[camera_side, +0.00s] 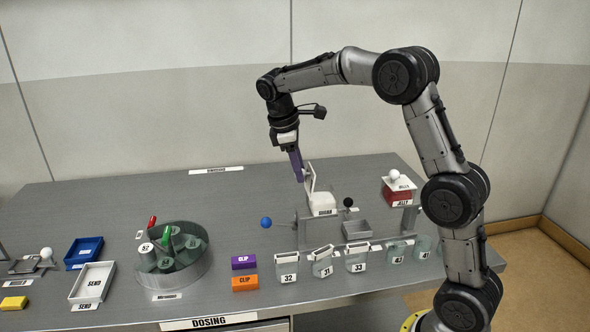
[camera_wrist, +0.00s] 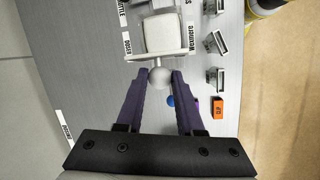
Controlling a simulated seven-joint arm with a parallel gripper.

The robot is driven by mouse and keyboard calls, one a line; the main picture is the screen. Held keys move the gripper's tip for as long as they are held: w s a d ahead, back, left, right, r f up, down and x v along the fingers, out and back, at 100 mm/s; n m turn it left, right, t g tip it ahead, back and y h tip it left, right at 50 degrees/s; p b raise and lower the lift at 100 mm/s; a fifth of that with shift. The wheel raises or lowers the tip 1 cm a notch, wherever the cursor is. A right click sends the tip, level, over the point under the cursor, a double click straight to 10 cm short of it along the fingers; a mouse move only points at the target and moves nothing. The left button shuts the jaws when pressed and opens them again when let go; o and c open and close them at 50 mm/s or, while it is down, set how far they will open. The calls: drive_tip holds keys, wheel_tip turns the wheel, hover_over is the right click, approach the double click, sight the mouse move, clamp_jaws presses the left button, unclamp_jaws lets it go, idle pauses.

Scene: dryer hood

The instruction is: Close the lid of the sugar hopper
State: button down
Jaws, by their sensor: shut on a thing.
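The sugar hopper (camera_side: 323,206) is a small white box with a SUGAR label, raised on a grey stand. Its white lid (camera_side: 311,178) stands up, open, along the hopper's left side. In the wrist view the hopper (camera_wrist: 165,32) shows at the top, with the lid edge-on (camera_wrist: 158,56) and its round pale knob (camera_wrist: 160,78) below it. My gripper (camera_side: 299,173) reaches down to the lid from the upper left. Its purple fingers (camera_wrist: 161,75) are shut on the knob, one on each side. In the side view the fingers hide the knob.
A blue ball (camera_side: 266,223) is left of the stand. A black knob (camera_side: 348,202) and a grey tray (camera_side: 356,228) are right of the hopper. The red JELLY box (camera_side: 398,195) stands farther right. Numbered cups (camera_side: 322,265) line the front.

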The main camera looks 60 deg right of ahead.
drive_tip(key=s+d+t+y, duration=0.2)
drive_tip(key=shift+r+t+y, duration=0.3)
drive_tip(key=s+d+t+y, duration=0.2)
drive_tip(key=t+y, duration=0.1)
drive_tip(key=shift+s+d+f+m, duration=0.2)
drive_tip(key=shift+d+f+m, duration=0.1)
drive_tip(key=shift+f, duration=0.05)
drive_tip(key=t+y, duration=0.1)
drive_tip(key=s+d+f+t, duration=0.1)
drive_tip(key=y, duration=0.1)
drive_tip(key=shift+s+d+f+t+y, duration=0.2)
drive_tip(key=shift+s+d+t+y, duration=0.1)
drive_tip(key=shift+t, duration=0.1)
drive_tip(key=shift+s+d+f+t+y, duration=0.25)
drive_tip(key=shift+f+t+y, duration=0.2)
drive_tip(key=shift+t+y, duration=0.15)
drive_tip(key=shift+s+d+f+t+y, duration=0.2)
drive_tip(key=shift+f+t+y, duration=0.25)
drive_tip(key=shift+t+y, duration=0.15)
drive_tip(key=c, duration=0.5)
unclamp_jaws()
drive_tip(key=shift+c, duration=0.2)
